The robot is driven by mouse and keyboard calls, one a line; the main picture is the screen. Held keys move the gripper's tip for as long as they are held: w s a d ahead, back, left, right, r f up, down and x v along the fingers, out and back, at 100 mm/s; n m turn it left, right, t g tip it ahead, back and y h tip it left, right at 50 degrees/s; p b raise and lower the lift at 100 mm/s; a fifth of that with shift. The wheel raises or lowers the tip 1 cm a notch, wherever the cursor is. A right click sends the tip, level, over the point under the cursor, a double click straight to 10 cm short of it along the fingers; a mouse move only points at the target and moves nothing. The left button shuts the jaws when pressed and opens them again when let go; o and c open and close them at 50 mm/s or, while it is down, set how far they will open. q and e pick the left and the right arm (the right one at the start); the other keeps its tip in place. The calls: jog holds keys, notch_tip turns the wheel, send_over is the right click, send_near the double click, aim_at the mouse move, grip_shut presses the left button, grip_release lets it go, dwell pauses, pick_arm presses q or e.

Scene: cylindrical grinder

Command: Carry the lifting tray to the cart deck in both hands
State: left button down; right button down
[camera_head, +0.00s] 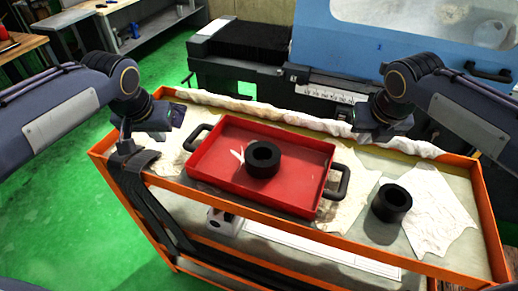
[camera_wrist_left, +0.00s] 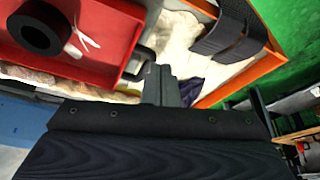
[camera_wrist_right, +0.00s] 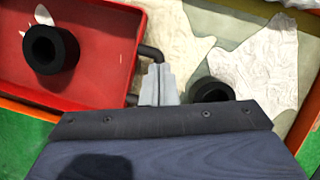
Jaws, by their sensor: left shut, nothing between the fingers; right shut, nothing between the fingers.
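The red lifting tray (camera_head: 215,160) lies flat on the orange-rimmed cart deck (camera_head: 420,262). It has a black handle (camera_head: 197,136) at its left end and another (camera_head: 338,182) at its right. A thick black ring (camera_head: 263,160) and a white mark or scrap lie in the tray. My left gripper (camera_head: 176,116) is shut and empty above the deck, near the left handle but apart from it. My right gripper (camera_head: 366,122) is shut and empty, above and behind the right handle. The closed fingertips also show in the left wrist view (camera_wrist_left: 160,78) and right wrist view (camera_wrist_right: 158,80).
A second black ring (camera_head: 391,203) stands on the deck right of the tray, beside a white cloth (camera_head: 430,205). A rolled cloth (camera_head: 300,122) runs along the back rim. A black strap (camera_head: 130,175) hangs over the left rim. The blue grinder (camera_head: 400,35) stands behind; green floor is clear at left.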

pick_arm(q)
jog(key=shift+w+d+r, duration=0.1)
jog(key=shift+r, duration=0.05)
pick_arm(e)
jog(key=shift+d+r, duration=0.1)
jog(key=shift+r, duration=0.05)
